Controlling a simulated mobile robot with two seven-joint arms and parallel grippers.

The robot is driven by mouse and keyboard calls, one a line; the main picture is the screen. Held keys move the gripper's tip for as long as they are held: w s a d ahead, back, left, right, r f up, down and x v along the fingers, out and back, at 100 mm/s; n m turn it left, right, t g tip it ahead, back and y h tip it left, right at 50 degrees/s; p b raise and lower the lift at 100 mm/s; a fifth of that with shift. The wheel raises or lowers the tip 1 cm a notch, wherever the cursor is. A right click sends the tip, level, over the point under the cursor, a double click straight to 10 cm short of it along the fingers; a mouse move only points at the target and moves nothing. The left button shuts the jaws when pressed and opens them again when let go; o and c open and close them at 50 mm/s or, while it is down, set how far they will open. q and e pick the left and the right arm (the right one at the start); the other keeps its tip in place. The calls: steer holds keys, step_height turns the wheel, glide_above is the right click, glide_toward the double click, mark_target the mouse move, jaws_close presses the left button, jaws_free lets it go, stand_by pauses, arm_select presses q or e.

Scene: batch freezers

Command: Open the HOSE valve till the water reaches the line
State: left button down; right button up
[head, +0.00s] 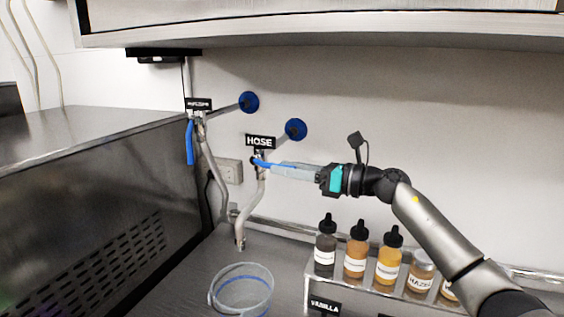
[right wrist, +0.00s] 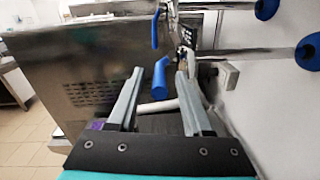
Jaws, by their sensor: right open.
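The HOSE sign (head: 261,142) is on the wall, with the HOSE valve's blue lever (head: 259,162) just below it. My right gripper (head: 266,165) reaches in from the right, its fingertips at this lever. In the right wrist view the blue lever (right wrist: 160,80) shows between my two open fingers, with gaps on both sides. The valve's pale pipe (head: 257,203) bends down to an outlet above the counter. A clear round container (head: 241,305) with a blue line around it stands below, near the outlet; I cannot make out water in it. My left gripper is not in view.
A second valve with a hanging blue lever (head: 190,142) is to the left. Two blue round knobs (head: 248,102) (head: 296,129) stick out on rods. A rack of several dropper bottles (head: 355,250) stands under my right arm. A steel machine (head: 90,220) fills the left.

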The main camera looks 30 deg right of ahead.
steer(key=shift+x, duration=0.8)
jaws_close()
stand_by(1.0)
